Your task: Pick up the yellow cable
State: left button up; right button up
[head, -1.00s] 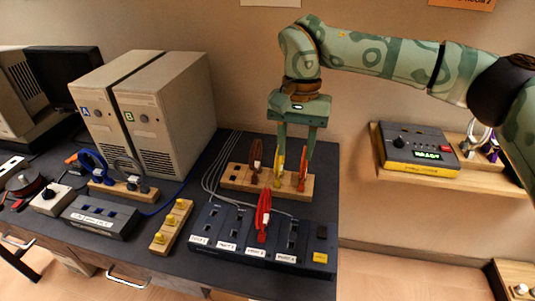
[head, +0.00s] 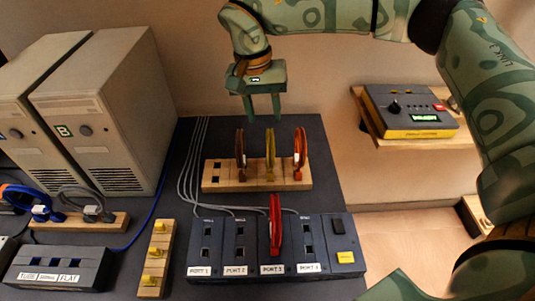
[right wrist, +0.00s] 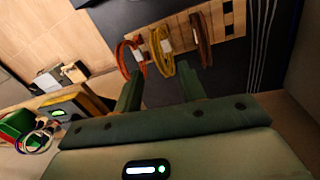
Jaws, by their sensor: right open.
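The yellow cable (head: 270,157) stands as a loop in a wooden rack (head: 212,182), between a brown cable (head: 240,157) and an orange-red cable (head: 300,150). My right gripper (head: 263,120) is open and empty, fingers pointing down, above and apparently behind the rack, close to the top of the yellow loop. In the right wrist view the yellow cable (right wrist: 161,60) shows ahead between the two open fingers (right wrist: 158,82), with the orange-red cable (right wrist: 128,60) to its left and the brown one (right wrist: 203,45) to its right. My left gripper is not in view.
A port box (head: 262,262) with a red cable (head: 275,225) plugged in stands in front of the rack. Grey computer towers (head: 105,110) stand at the left. A wall shelf (head: 385,140) with a control device (head: 410,112) is at the right. Thin grey wires lie left of the rack.

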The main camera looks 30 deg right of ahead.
aim_at(270, 141)
jog(key=f, duration=0.3)
jog(key=f+b, duration=0.1)
jog(key=shift+s+d+f, duration=0.2)
jog(key=shift+d+f, duration=0.05)
jog(key=shift+f, duration=0.1)
jog(key=f, duration=0.1)
jog(key=f+b, duration=0.1)
jog(key=f, duration=0.1)
jog(key=s+f, duration=0.1)
jog(key=f, duration=0.1)
jog(key=shift+d+b, duration=0.35)
jog(key=shift+r, duration=0.1)
grip_shut()
